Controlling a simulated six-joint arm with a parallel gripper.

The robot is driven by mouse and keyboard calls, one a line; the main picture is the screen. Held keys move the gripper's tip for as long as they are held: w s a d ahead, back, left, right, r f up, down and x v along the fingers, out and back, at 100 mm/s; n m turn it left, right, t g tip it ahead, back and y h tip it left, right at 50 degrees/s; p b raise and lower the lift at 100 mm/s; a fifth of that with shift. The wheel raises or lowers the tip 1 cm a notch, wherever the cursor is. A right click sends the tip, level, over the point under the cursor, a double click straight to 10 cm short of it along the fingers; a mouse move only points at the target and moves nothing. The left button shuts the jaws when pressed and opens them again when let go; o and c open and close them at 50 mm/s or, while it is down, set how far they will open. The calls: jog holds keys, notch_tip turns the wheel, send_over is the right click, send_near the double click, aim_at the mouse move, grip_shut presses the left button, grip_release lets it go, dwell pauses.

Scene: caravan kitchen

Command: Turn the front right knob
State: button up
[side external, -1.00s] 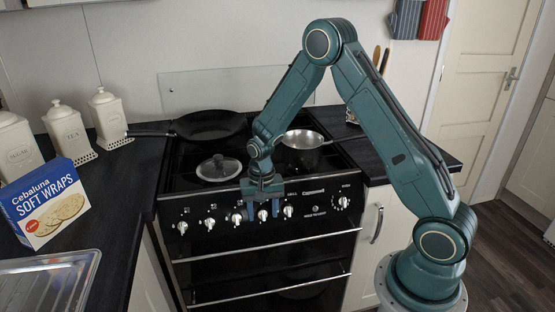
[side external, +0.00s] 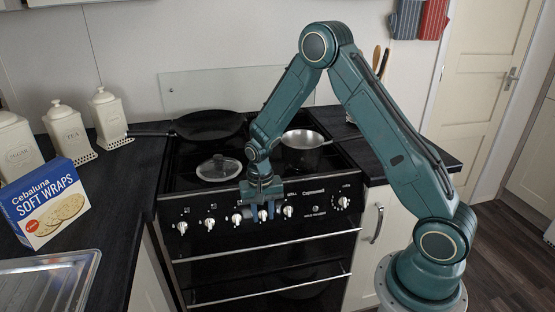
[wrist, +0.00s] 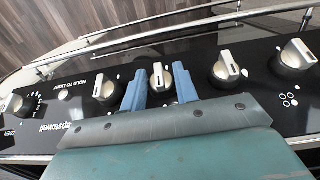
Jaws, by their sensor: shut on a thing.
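The black cooker's control panel (side external: 315,211) carries a row of silver knobs. My gripper (side external: 262,212) is at the front of the panel with its blue fingers pointing down, one on each side of a knob (side external: 263,216), the fourth from the left. In the wrist view, the blue fingers of my gripper (wrist: 159,88) are closed in on both sides of this knob (wrist: 157,75). Its marking on the panel is hidden by my gripper. The neighbouring knob to its right (side external: 288,212) is free, as is the one to its left (side external: 237,219).
Below the knobs runs a silver oven rail (side external: 270,245). On the hob are a frying pan (side external: 208,125), a glass lid (side external: 218,168) and a steel saucepan (side external: 304,140). A soft wraps box (side external: 45,204) stands on the left worktop. The oven knob (side external: 343,203) is further right.

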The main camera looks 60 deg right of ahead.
jog(key=g+h, duration=0.1)
jog(key=n+g+h, duration=0.1)
jog(key=shift+w+a+f+n+h, duration=0.1)
jog(key=shift+w+a+n+h, duration=0.1)
jog(key=shift+n+h, duration=0.15)
jog(key=shift+n+g+h, duration=0.65)
jog(key=shift+g+h, duration=0.15)
jog(key=shift+h, duration=0.35)
jog(key=o, duration=1)
jog(key=shift+c, duration=0.2)
jog(key=shift+w+a, duration=0.1)
jog(key=shift+a, duration=0.05)
jog(key=v, duration=1.3)
jog(key=shift+w+a, duration=0.15)
